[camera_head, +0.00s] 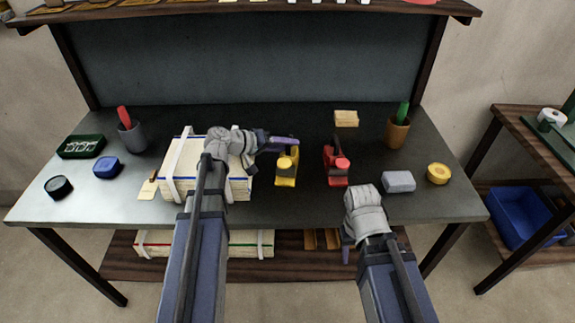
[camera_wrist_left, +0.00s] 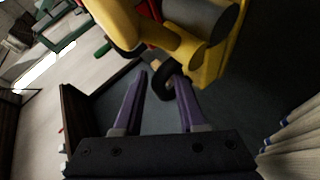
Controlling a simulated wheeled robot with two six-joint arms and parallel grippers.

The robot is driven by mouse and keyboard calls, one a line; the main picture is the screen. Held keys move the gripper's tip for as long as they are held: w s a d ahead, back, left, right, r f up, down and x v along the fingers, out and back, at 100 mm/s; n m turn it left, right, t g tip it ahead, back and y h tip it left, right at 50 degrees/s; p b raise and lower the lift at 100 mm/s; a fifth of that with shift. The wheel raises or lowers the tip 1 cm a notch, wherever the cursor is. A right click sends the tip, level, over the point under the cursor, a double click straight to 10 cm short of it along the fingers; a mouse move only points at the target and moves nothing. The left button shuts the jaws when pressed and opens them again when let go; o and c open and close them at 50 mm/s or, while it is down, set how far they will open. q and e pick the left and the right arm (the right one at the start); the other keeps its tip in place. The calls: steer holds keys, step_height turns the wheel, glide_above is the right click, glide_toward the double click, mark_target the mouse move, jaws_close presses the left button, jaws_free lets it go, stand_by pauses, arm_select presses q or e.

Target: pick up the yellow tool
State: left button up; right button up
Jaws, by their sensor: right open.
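The yellow tool (camera_head: 286,172) stands on the dark tabletop near the middle, just right of the paper stack. My left gripper (camera_head: 284,142) is at its top, reaching in from the left. In the left wrist view the yellow tool (camera_wrist_left: 207,58) fills the top, close beyond the purple fingers (camera_wrist_left: 161,76). They are apart, with a dark round part of the tool by the right finger; I cannot tell whether they touch. My right gripper (camera_head: 346,243) is open, low at the table's front edge; its fingertips are mostly hidden by its wrist.
A red tool (camera_head: 336,165) stands close right of the yellow one. A strapped paper stack (camera_head: 178,165) lies to the left, under my left wrist. A grey block (camera_head: 399,181) and yellow roll (camera_head: 439,173) lie on the right. A tan block (camera_head: 346,118) is behind.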

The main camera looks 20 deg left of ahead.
arm_select(q)
steer(key=shift+d, duration=0.1)
steer(key=shift+c, duration=0.2)
jaws_close()
stand_by(1.1)
